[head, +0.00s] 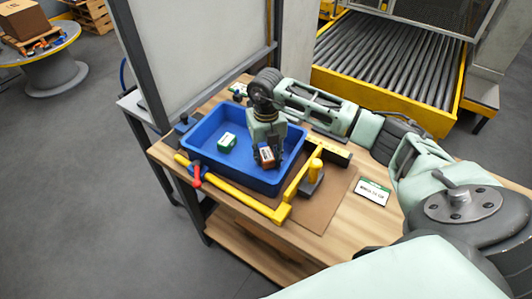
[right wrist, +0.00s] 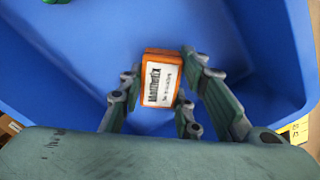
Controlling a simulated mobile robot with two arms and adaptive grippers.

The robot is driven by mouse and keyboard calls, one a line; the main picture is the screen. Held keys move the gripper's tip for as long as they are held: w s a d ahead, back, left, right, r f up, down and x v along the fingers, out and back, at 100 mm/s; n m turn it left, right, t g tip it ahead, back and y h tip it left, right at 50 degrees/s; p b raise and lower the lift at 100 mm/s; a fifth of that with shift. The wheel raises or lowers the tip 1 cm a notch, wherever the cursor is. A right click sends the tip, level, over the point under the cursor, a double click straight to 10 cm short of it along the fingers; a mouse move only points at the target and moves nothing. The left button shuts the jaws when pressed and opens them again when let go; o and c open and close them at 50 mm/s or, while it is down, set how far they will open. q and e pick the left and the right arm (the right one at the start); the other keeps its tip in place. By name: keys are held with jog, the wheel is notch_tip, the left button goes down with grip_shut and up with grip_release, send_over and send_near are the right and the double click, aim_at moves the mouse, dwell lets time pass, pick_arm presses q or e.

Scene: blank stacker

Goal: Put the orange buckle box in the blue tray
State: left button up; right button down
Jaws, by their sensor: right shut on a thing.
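The orange buckle box (head: 266,157) has a white label on its face. My right gripper (head: 272,151) is shut on it, inside the blue tray (head: 196,138) near its right side. In the right wrist view the box (right wrist: 161,78) sits between the fingers of the gripper (right wrist: 158,98), with blue tray floor (right wrist: 265,60) around it. I cannot tell whether the box touches the tray floor. My left gripper is not in view.
A green box (head: 227,142) lies in the tray's left part. A yellow frame (head: 240,197) with a red clamp (head: 197,174) runs along the tray's front and right.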

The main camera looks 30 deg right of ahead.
aim_at(266, 154)
jog(key=shift+f, duration=0.3)
jog(key=c, duration=1.3)
grip_release()
jog(key=shift+r, duration=0.3)
jog(key=shift+r+b, duration=1.3)
jog(key=shift+r, duration=4.6)
